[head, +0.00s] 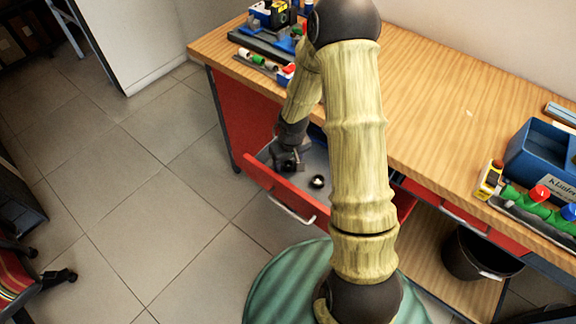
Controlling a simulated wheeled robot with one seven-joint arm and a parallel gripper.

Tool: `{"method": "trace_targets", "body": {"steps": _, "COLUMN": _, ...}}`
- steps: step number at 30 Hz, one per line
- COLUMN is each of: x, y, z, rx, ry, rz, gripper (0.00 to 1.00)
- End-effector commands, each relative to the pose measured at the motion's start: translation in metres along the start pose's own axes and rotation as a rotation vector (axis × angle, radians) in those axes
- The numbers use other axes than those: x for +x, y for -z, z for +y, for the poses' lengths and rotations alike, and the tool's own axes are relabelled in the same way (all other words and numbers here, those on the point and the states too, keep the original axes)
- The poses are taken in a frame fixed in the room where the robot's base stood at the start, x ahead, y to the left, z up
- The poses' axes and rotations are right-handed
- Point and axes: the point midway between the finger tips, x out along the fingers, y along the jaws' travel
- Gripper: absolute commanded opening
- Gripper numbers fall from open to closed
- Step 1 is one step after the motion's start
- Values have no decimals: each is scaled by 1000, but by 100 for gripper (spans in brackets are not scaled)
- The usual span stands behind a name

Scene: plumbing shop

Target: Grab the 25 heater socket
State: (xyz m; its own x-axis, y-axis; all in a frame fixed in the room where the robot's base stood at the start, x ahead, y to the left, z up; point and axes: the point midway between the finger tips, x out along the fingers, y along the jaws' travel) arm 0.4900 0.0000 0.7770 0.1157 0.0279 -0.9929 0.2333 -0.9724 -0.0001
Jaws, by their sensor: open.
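An open drawer with a red front (285,198) and a grey inside holds small dark round pieces. My gripper (287,165) is open, low over the left part of the drawer, left of that piece. Something dark shows at its fingertips, but I cannot tell a socket there from the gripper itself. No size mark is readable, so I cannot tell which piece is the 25 one. My arm hides the drawer's right part.
The wooden workbench (440,110) stands above the drawer. A blue box (540,155) and a rack with coloured fittings (530,205) sit at its right. Tools and fittings (265,50) stand at its far left end. A black bin (480,255) is below.

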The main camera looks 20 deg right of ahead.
Motion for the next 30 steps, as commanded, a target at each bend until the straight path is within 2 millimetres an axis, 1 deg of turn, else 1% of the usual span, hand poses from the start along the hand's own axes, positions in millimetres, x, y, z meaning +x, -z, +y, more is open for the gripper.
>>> {"method": "trace_targets", "body": {"steps": 16, "x": 1, "y": 0, "z": 0, "rx": 0, "ry": 0, "rz": 1, "gripper": 57}}
{"method": "trace_targets", "body": {"steps": 18, "x": 1, "y": 0, "z": 0, "rx": 0, "ry": 0, "rz": 1, "gripper": 43}}
{"method": "trace_targets", "body": {"steps": 20, "x": 1, "y": 0, "z": 0, "rx": 0, "ry": 0, "rz": 1, "gripper": 31}}
{"method": "trace_targets", "body": {"steps": 21, "x": 1, "y": 0, "z": 0, "rx": 0, "ry": 0, "rz": 1, "gripper": 23}}
{"method": "trace_targets", "body": {"steps": 23, "x": 1, "y": 0, "z": 0, "rx": 0, "ry": 0, "rz": 1, "gripper": 12}}
{"method": "trace_targets", "body": {"steps": 24, "x": 1, "y": 0, "z": 0, "rx": 0, "ry": 0, "rz": 1, "gripper": 8}}
{"method": "trace_targets", "body": {"steps": 30, "x": 1, "y": 0, "z": 0, "rx": 0, "ry": 0, "rz": 1, "gripper": 8}}
